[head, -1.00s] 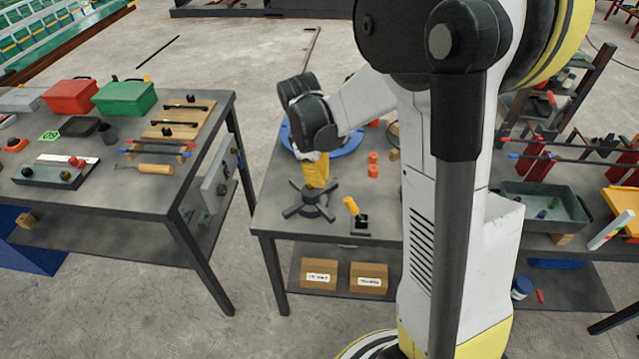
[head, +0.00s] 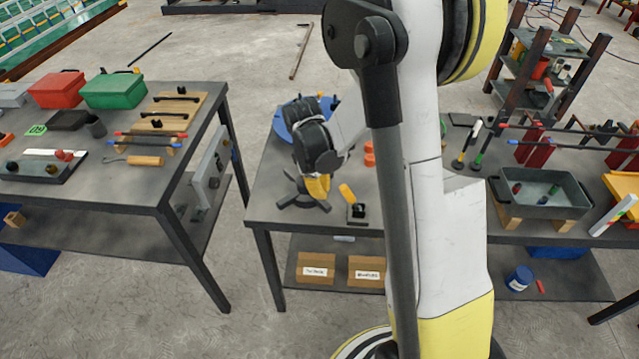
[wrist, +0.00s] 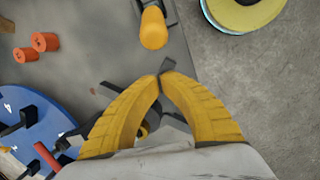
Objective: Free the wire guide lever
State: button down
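A short lever with a yellow handle (head: 347,193) stands on a small black base near the front edge of the middle bench; I take it for the wire guide lever. Its rounded yellow end (wrist: 153,30) shows at the top centre of the wrist view. My gripper (head: 317,190) points down over a black hub with radiating arms (head: 288,203), just left of the lever. In the wrist view the yellow fingertips (wrist: 162,73) come together with nothing visible between them, below and apart from the handle. My fingers hide part of the hub.
Orange cylinders (wrist: 38,46) and a blue disc (wrist: 35,105) lie on the bench beyond the hub. The left bench (head: 110,190) carries boxes and tools, with a floor gap between benches. A grey tray (head: 545,210) stands right of my arm.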

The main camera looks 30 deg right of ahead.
aim_at(351, 199)
jog(key=shift+s+d+r, duration=0.4)
jog(key=shift+s+d, duration=0.25)
jog(key=shift+s+d+r, duration=0.4)
jog(key=shift+s+d, duration=0.2)
jog(key=shift+s, duration=0.05)
jog(key=shift+d+r, duration=0.1)
jog(key=shift+s+d+r+y, duration=0.1)
jog(key=shift+r+y, duration=0.05)
jog(key=shift+y, duration=0.25)
jog(key=shift+t, duration=0.3)
jog(key=s+d+r+t+y+b, duration=0.1)
jog(key=s+d+r+t+y, duration=0.1)
jog(key=s+d+t+y, duration=0.1)
jog(key=shift+s+d+t+y, duration=0.3)
jog(key=shift+s+d+y, duration=0.4)
jog(key=shift+d+y, duration=0.8)
jog(key=shift+d+h, duration=0.3)
